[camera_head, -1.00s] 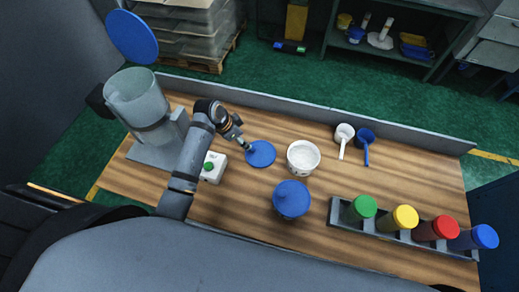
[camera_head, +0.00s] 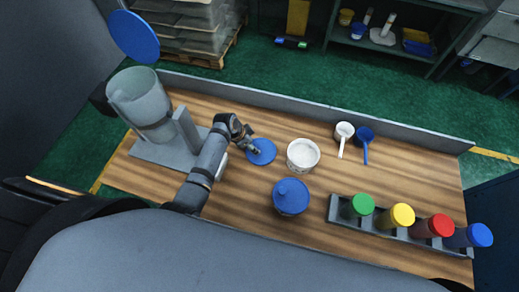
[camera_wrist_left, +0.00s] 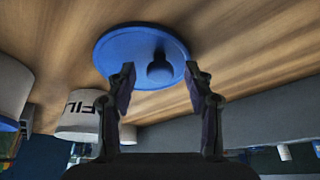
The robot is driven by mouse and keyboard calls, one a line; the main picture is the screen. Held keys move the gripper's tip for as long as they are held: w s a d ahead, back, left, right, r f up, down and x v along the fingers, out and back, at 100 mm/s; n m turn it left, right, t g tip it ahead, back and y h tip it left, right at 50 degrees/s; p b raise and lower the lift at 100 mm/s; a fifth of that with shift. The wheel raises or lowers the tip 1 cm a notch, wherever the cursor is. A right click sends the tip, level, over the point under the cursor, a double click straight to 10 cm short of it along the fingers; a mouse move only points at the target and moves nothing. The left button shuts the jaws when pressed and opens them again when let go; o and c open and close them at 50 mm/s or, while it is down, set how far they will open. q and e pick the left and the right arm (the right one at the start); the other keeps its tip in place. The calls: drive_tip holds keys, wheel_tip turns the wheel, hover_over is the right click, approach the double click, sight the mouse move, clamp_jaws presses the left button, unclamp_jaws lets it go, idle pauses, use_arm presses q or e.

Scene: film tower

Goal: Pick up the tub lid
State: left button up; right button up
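The loose blue tub lid (camera_head: 262,153) lies on the wooden bench, left of an open white tub (camera_head: 303,155). In the left wrist view the lid (camera_wrist_left: 115,48) is a round disc with a knob (camera_wrist_left: 160,71) at its middle. My left gripper (camera_head: 254,147) is over the lid. The wrist view shows its fingers (camera_wrist_left: 160,72) apart, one on each side of the knob, with gaps to it. I cannot tell how far the fingertips are from the lid's surface. A second tub with a blue lid (camera_head: 291,197) stands nearer to me. My right gripper is not in view.
A grey rack (camera_head: 334,210) with green-, yellow-, red- and blue-capped jars stands at the front right. White (camera_head: 344,131) and blue (camera_head: 365,134) scoops lie at the back. A machine with a clear hopper (camera_head: 138,100) stands left. A grey ledge (camera_head: 290,106) runs along the back.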

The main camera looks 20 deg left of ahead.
use_arm(q)
drive_tip(key=c, duration=0.8)
